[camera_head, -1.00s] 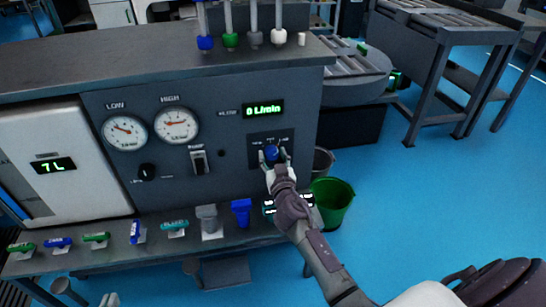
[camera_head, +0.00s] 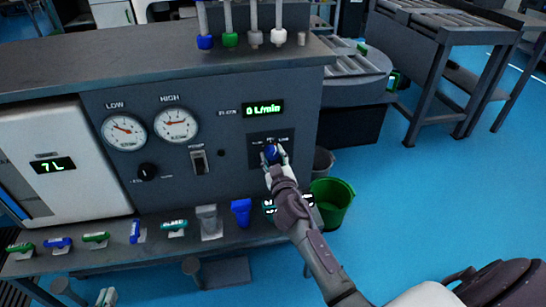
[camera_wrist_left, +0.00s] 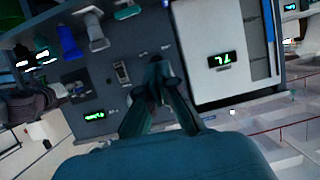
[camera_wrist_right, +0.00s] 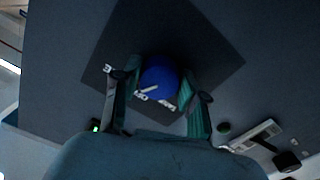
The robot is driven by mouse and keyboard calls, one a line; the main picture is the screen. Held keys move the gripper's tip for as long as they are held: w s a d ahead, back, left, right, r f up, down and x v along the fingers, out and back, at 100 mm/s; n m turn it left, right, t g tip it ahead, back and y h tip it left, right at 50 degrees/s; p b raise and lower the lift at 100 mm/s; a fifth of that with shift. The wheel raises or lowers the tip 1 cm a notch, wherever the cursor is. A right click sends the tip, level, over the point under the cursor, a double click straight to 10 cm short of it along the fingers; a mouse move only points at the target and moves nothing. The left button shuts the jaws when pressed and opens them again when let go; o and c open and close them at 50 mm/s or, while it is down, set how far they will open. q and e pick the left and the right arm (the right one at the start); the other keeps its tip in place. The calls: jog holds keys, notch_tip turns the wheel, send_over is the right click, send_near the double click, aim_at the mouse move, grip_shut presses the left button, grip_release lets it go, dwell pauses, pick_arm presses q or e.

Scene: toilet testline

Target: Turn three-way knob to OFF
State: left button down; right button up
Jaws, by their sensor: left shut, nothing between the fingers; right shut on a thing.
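The blue three-way knob (camera_head: 271,153) sits on a dark square plate (camera_head: 258,137) on the panel's right side. My right gripper (camera_head: 275,160) is shut on it, fingers on either side. In the right wrist view, the knob (camera_wrist_right: 160,75) lies between the fingertips (camera_wrist_right: 160,90). Its white line slants toward the lower left there, close to a label that seems to read OFF. Other labels are partly hidden. My left gripper (camera_head: 107,297) is shut and empty at the head view's bottom edge. Its fingertips (camera_wrist_left: 157,72) meet in the left wrist view.
The flow display (camera_head: 263,109) reads 0 L/min, above the knob. Two gauges (camera_head: 176,125), a switch (camera_head: 199,161) and a black knob (camera_head: 147,171) are to its left. Coloured valve handles line the shelf (camera_head: 190,243) below. A green bucket (camera_head: 331,202) stands to the right.

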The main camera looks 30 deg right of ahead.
jog(key=shift+n, duration=2)
pick_arm(q)
jog(key=shift+s+a+f+g, duration=0.1)
jog(key=shift+s+f+g, duration=0.25)
jog(key=shift+f, duration=0.25)
pick_arm(e)
jog(key=shift+n, duration=0.9)
pick_arm(q)
jog(key=shift+r, duration=0.1)
pick_arm(e)
jog(key=o, duration=1.1)
pick_arm(q)
jog(key=shift+w+r, duration=0.1)
pick_arm(e)
jog(key=v, duration=1.2)
